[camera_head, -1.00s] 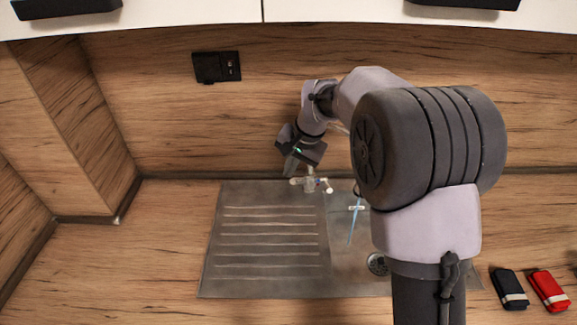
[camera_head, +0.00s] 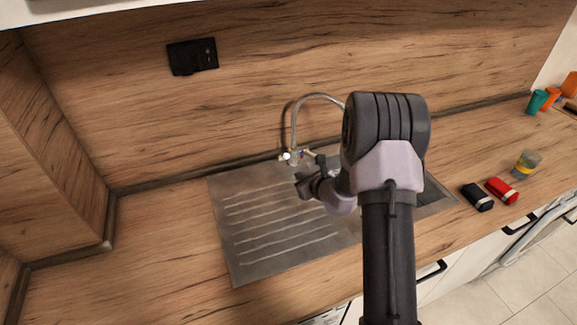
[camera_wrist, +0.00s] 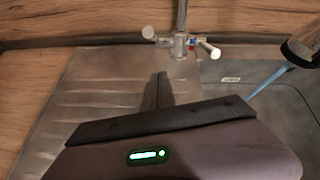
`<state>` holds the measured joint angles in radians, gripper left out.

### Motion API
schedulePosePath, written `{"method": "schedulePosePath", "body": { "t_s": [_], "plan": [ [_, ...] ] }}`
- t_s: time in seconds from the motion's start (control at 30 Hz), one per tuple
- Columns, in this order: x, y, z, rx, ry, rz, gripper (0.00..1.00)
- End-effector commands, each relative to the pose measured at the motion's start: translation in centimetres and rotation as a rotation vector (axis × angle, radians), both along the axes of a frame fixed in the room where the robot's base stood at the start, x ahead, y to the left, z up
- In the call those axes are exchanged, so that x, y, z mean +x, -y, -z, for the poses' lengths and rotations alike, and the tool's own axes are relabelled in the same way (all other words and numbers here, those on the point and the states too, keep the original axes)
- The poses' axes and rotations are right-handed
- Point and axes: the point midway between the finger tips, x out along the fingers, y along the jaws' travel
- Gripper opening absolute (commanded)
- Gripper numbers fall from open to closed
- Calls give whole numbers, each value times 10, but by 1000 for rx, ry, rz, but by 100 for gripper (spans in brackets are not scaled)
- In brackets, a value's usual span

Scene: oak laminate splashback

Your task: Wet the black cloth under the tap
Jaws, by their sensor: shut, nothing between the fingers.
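The black cloth (camera_head: 478,197), a dark bundle with a pale band, lies on the counter right of the sink. The tap (camera_head: 297,156) stands at the back of the sink, its curved spout partly hidden by my arm. In the wrist view the tap's cross-handled base (camera_wrist: 181,42) is ahead of my gripper. A blue water stream (camera_wrist: 270,82) runs from the spout end (camera_wrist: 303,42) into the basin (camera_wrist: 285,115). My gripper (camera_wrist: 162,82) is shut and empty over the drainer, in front of the tap; it also shows in the head view (camera_head: 304,184).
A red cloth (camera_head: 502,190) lies beside the black one. The ribbed drainer (camera_head: 265,215) is bare. A wall socket (camera_head: 192,56) is at upper left.

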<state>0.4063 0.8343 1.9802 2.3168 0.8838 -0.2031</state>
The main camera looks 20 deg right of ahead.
Motion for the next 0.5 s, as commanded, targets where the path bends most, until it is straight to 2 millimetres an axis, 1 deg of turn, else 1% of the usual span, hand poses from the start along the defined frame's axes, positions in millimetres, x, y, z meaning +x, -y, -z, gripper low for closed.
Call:
{"method": "schedulePosePath", "body": {
  "t_s": [0.03,0.17,0.3,0.5],
  "plan": [
    [10,-2,8,-1,0,-4,0],
    [34,-3,21,0,2,-3,0],
    [50,-8,2,-2,4,-3,0],
    [61,-11,-8,-1,1,-3,0]
  ]
}}
